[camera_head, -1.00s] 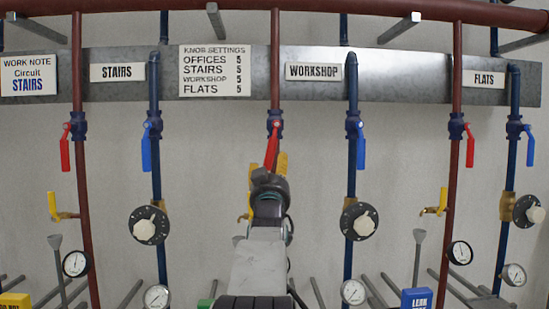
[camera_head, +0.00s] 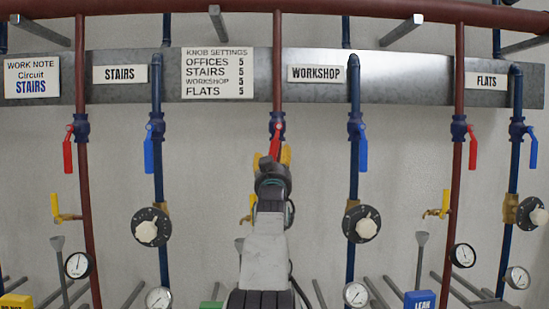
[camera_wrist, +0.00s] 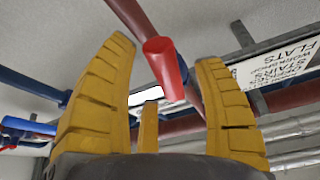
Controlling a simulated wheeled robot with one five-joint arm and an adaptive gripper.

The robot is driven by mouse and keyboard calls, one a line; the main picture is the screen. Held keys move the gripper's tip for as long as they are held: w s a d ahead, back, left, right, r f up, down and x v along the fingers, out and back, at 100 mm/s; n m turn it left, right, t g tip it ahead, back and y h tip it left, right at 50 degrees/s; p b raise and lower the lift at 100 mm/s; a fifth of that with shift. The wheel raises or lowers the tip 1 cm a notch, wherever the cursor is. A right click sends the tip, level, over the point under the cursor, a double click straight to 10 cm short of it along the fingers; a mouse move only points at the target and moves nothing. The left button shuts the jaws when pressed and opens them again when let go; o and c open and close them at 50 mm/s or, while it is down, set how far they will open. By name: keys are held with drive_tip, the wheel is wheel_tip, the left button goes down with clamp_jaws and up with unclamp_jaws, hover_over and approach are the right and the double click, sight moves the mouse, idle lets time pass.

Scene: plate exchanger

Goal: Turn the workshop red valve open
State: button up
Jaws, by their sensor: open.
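The workshop red valve handle (camera_head: 275,139) hangs down, slightly slanted, from a blue valve body on the middle dark red pipe, left of the WORKSHOP sign (camera_head: 317,74). My gripper (camera_head: 273,156) is just below it, its yellow fingers spread on either side of the handle's lower end. In the wrist view, the open gripper (camera_wrist: 168,80) has the red handle (camera_wrist: 165,68) between its two long fingers, apart from both. A smaller yellow part (camera_wrist: 148,128) stands between the fingers. My arm hides the pipe below the handle.
A blue handle (camera_head: 362,148) hangs on the pipe to the right, above a round knob (camera_head: 363,224). Another blue handle (camera_head: 149,155) hangs to the left. A yellow handle (camera_head: 252,203) shows partly beside my arm. Gauges and pegs line the lower wall.

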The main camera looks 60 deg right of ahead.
drive_tip(key=shift+w+d+r, duration=0.2)
drive_tip(key=shift+w+d, duration=0.1)
drive_tip(key=shift+d, duration=0.25)
drive_tip(key=shift+c, duration=0.5)
clamp_jaws()
drive_tip(key=shift+a, duration=0.15)
